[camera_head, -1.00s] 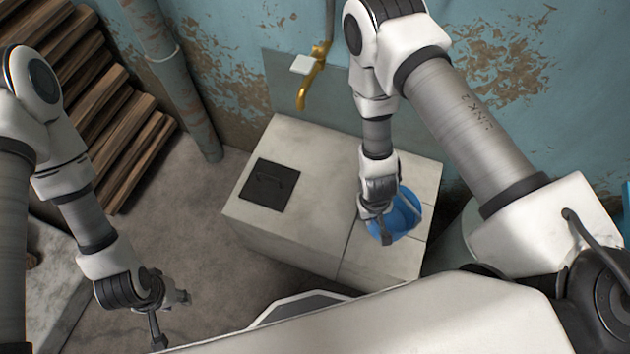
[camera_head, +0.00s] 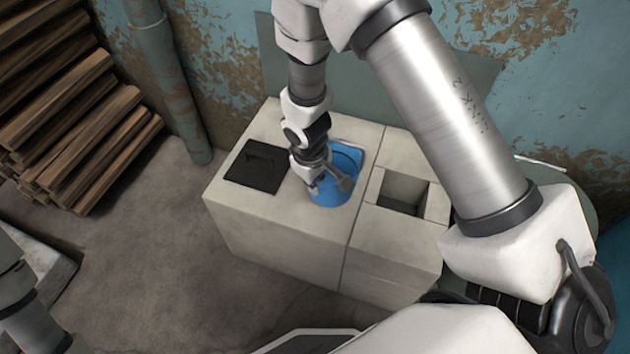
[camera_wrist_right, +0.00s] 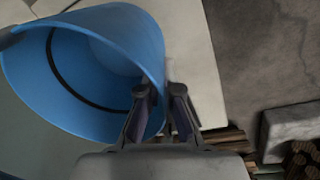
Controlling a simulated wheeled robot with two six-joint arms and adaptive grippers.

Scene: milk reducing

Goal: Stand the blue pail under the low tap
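The blue pail (camera_head: 350,160) is over the pale stone block (camera_head: 270,230), right of a black hatch; I cannot tell whether it touches the top. My right gripper (camera_head: 328,184) is at its near rim. In the right wrist view the pail (camera_wrist_right: 105,50) shows its open mouth, and the right gripper (camera_wrist_right: 163,90) has one finger inside and one outside the wall, pinching it. The tap is not visible; my right arm covers that part of the wall. Only a link of my left arm shows at the lower left; its gripper is out of view.
The black hatch (camera_head: 257,167) with a handle lies left of the pail. A square opening (camera_head: 403,191) is in the block to the right. Stacked wood (camera_head: 75,130) and a pipe (camera_head: 172,80) stand at the left. The floor between is clear.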

